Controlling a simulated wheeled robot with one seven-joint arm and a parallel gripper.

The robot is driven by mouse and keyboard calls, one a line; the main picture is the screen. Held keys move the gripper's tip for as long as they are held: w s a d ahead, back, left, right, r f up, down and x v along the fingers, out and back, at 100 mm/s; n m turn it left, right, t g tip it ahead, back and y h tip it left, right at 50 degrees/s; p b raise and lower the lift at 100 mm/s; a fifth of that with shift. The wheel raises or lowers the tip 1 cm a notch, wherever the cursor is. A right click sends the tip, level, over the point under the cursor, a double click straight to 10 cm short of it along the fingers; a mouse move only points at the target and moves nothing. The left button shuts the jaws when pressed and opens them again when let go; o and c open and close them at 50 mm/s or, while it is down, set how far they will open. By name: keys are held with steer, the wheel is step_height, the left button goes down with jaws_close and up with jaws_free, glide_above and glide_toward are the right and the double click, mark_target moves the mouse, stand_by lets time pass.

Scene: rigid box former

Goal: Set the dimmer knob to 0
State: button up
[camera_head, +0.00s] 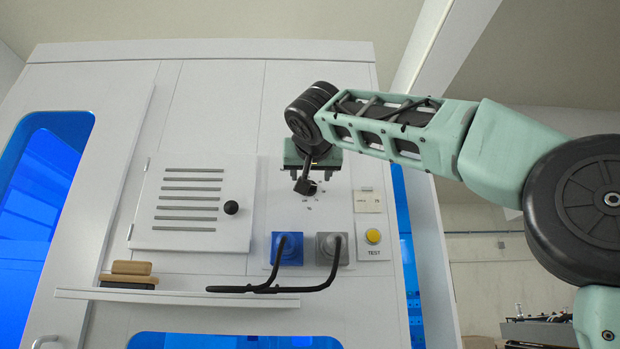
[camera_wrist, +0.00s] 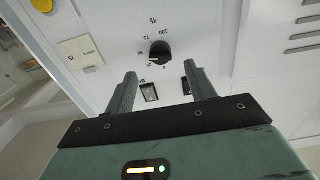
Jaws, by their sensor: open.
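The dimmer knob (camera_wrist: 160,53) is a round black knob on the white panel, with a printed percent scale around it, upside down in the wrist view. The number 100 reads clearly; the knob's pointer setting is too small to tell surely. My gripper (camera_wrist: 160,70) is open and empty. Its two dark fingers point toward the panel, one on either side of the knob's line, with the knob apart from them beyond the tips. In the head view my gripper (camera_head: 305,185) is in front of the panel and covers most of the knob area; some scale marks show below it.
Below are a blue socket (camera_head: 288,249), a grey socket (camera_head: 332,247) and a black cable (camera_head: 270,289). A yellow TEST button (camera_head: 373,236) sits at right. A vented door with a black knob (camera_head: 231,207) is at left. A ledge (camera_head: 175,296) holds a wooden-handled block (camera_head: 130,275).

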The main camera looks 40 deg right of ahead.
steer(key=p+x, duration=0.2)
steer(key=x, duration=0.4)
steer(key=shift+w+d, duration=0.2)
steer(key=shift+w, duration=0.05)
steer(key=c, duration=1)
steer(key=shift+o, duration=0.2)
